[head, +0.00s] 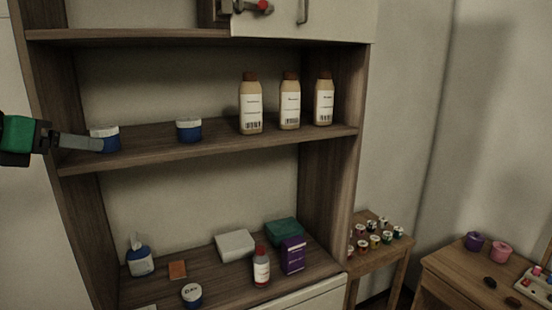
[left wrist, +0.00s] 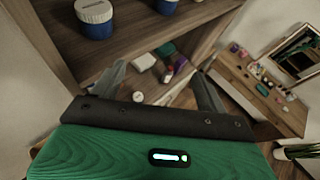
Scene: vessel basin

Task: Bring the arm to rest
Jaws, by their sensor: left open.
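My left gripper (head: 82,143) comes in from the left edge in the head view, its grey finger in front of the shelf near a blue jar with a white lid (head: 104,139). In the left wrist view, my left gripper (left wrist: 160,80) has its two fingers spread wide with nothing between them. The blue jar (left wrist: 94,20) stands upright on the shelf beyond the fingers, apart from them in that view. My right gripper is in neither view.
The middle shelf (head: 220,147) also holds a second blue jar (head: 189,130) and three tan bottles (head: 290,103). Below stand a tissue box (head: 140,261), a white box (head: 235,245), a red-capped bottle (head: 261,267) and a purple box (head: 293,255). A small table (head: 385,257) with several little jars stands right.

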